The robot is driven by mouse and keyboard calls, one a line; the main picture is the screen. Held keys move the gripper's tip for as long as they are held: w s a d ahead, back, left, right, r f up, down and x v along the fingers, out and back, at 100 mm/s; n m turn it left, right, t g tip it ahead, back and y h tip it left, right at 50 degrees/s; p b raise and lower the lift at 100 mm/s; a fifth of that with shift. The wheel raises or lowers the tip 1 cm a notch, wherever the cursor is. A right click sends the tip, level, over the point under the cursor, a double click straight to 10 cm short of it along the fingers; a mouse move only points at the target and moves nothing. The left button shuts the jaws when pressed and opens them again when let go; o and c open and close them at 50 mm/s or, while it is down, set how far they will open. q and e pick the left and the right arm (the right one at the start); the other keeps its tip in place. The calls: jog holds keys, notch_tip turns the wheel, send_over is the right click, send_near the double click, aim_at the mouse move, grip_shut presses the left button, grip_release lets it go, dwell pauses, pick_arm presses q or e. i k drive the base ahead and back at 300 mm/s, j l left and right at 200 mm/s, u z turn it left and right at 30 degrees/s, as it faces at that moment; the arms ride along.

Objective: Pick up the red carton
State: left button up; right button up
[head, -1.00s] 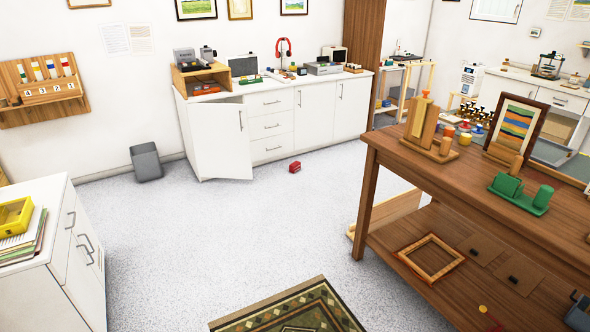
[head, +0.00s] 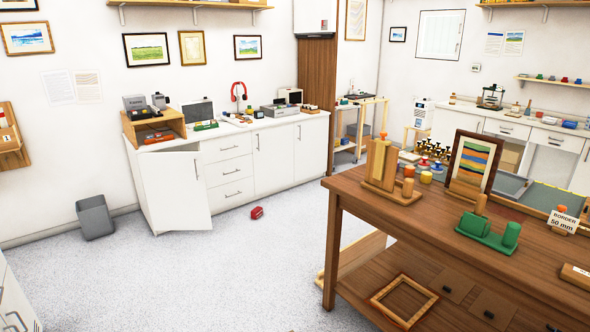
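A small red carton (head: 257,213) lies on the grey speckled floor in the head view. It is in front of the white cabinets, to the right of the open cabinet door, and nothing touches it. Neither of my grippers shows in the head view.
White cabinets (head: 232,172) line the back wall, with one door (head: 176,191) standing open. A grey bin (head: 95,217) stands at the left. A wooden workbench (head: 440,212) with a lower shelf fills the right. The floor between is clear.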

aim_at(256, 213)
jog(key=i+j+u, duration=0.2)
jog(key=i, duration=0.45)
jog(key=i+u, duration=0.2)
jog(key=i, duration=0.4)
jog(key=i+l+u, duration=0.2)
jog(key=i, duration=0.45)
jog(key=i+l+u, duration=0.2)
jog(key=i, duration=0.4)
jog(key=i+j, duration=0.1)
jog(key=i, duration=0.6)
jog(key=i+j+z, duration=0.1)
jog(key=i, duration=0.55)
jog(key=i+j, duration=0.2)
jog(key=i, duration=0.5)
